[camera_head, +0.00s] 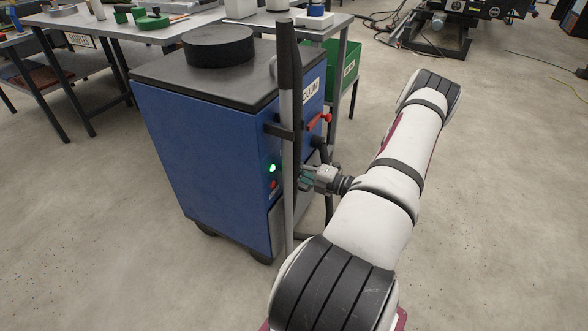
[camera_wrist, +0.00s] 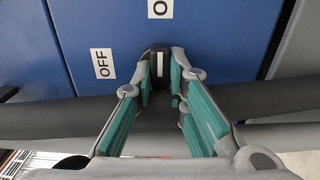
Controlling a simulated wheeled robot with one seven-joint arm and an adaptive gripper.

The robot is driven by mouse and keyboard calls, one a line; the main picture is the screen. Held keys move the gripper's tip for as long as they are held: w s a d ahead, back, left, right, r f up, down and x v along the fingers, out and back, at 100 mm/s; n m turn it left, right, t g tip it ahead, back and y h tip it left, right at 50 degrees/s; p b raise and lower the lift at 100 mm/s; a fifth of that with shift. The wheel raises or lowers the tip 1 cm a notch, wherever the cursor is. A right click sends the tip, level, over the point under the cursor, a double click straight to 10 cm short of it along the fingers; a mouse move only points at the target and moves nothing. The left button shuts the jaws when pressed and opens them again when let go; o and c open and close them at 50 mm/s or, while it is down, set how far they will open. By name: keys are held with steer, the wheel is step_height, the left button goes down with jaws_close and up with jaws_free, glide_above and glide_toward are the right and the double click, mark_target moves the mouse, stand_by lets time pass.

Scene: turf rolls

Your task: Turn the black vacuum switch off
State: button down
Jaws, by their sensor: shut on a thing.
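The blue vacuum cabinet (camera_head: 200,150) stands in the middle of the head view. In the wrist view, the black switch (camera_wrist: 158,60) sits on the blue panel, with a white stripe running up and down in the picture. A white OFF label (camera_wrist: 103,63) is to its left, and a label (camera_wrist: 160,8) showing an O is above, cut off by the frame edge. My gripper (camera_wrist: 160,70) is shut on the switch, one fingertip on each side. In the head view, my gripper (camera_head: 308,180) is at the cabinet's right face; the switch is hidden there.
A grey wand (camera_head: 288,125) with a black grip stands upright before the panel, close to my gripper. A lit green lamp (camera_head: 272,168) and a red-handled part (camera_head: 319,121) are on the cabinet.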

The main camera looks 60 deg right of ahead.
steer(key=shift+n+p, duration=0.6)
steer(key=shift+n, duration=8.2)
steer(key=shift+f, duration=0.1)
steer(key=c, duration=1.6)
jaws_free()
steer(key=s, duration=1.2)
steer(key=shift+d, duration=0.45)
